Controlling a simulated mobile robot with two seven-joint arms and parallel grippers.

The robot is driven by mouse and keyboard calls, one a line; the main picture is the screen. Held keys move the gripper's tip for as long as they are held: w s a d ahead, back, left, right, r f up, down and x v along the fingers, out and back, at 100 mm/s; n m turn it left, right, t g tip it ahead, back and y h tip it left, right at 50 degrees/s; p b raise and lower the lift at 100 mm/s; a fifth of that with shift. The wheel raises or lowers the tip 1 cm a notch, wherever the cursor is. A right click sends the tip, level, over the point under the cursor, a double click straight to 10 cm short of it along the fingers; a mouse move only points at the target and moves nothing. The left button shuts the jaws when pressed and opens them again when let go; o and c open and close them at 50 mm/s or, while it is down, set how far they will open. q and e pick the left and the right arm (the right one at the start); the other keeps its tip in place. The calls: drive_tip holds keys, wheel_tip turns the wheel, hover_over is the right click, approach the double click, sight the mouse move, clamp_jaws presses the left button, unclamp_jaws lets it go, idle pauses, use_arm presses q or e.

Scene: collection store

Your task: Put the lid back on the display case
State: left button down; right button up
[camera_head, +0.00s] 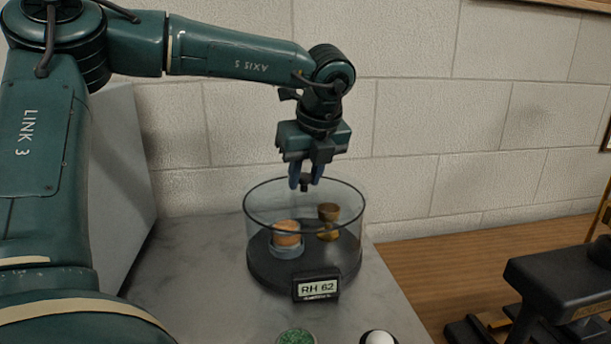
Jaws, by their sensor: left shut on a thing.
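The display case (262,264) is a round case with a dark base, clear glass wall and a label reading RH 62 (317,288). It stands on the grey marbled top. My left gripper (305,183) is above the middle of the case, pointing down, its blue fingers shut on a small dark knob (304,187). The knob appears to belong to the lid, whose clear part I cannot tell apart from the case glass. I cannot tell whether the lid touches the rim. My right gripper is not in view.
Inside the case are an orange-brown piece on a grey ring (286,236) and a brown goblet-like piece (328,221). A green round item (296,337) and a white rounded item (379,338) are at the front edge. Black equipment (560,285) stands right, near the wooden surface (440,262).

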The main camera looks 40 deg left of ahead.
use_arm(q)
drive_tip(key=shift+f+b, duration=0.15)
drive_tip(key=shift+b, duration=0.7)
idle(1.6)
drive_tip(key=c, duration=0.6)
unclamp_jaws()
drive_tip(key=shift+o, duration=0.2)
drive_tip(key=shift+r+p, duration=1.95)
drive_tip(key=shift+r, duration=1.55)
drive_tip(key=shift+c, duration=0.3)
clamp_jaws()
